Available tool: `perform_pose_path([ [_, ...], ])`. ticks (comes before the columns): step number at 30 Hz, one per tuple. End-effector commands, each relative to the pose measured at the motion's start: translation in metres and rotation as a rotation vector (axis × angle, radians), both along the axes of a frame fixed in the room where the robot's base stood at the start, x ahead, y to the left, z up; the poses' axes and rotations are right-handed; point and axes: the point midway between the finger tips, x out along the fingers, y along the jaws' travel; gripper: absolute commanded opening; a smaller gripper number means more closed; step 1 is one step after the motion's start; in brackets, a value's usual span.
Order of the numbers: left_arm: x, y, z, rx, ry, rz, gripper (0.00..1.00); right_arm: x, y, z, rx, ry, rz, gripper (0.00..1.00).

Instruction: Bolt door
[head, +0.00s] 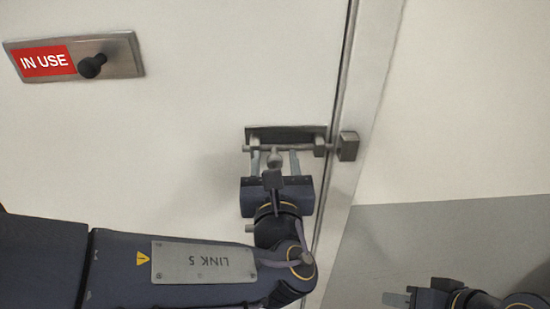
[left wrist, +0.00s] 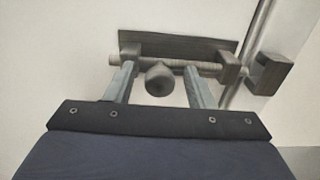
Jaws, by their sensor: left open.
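The white door (head: 190,110) carries a metal slide bolt, whose backplate (head: 285,133) and rod (head: 300,148) lie level near the door's right edge. The rod's right end reaches across the door gap to the square keeper block (head: 348,146) on the frame; I cannot tell how far it enters. The round bolt knob (left wrist: 159,79) hangs below the rod. My left gripper (head: 274,160) is open, with one finger on each side of the knob, apart from it in the left wrist view. My right gripper (head: 397,299) is partly in view at the lower right, away from the door.
A plate with a red "IN USE" sign (head: 46,61) and a dark peg (head: 92,66) is fixed on the door at upper left. The door frame (head: 365,80) runs down right of the bolt. The wall beyond it (head: 470,110) is bare.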

Motion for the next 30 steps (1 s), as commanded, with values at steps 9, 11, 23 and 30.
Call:
perform_pose_path([
  [9, 0.002, 0.0, 0.0, 0.0, 0.001, -0.001, 0.42, 0.0, 0.0, 0.0, 0.0, 0.0, 0.0, 0.36],
  [11, 0.002, 0.0, 0.0, 0.0, 0.001, 0.0, 0.34, 0.0, 0.0, 0.0, 0.0, 0.0, 0.0, 0.36],
  [23, 0.001, 0.0, 0.0, -0.001, 0.001, 0.0, 0.0, 0.0, 0.0, 0.0, 0.0, 0.0, 0.0, 0.36],
  [30, 0.005, -0.032, 0.0, 0.001, -0.001, -0.003, 0.0, 0.0, 0.0, -0.002, 0.0, 0.0, 0.0, 0.36],
])
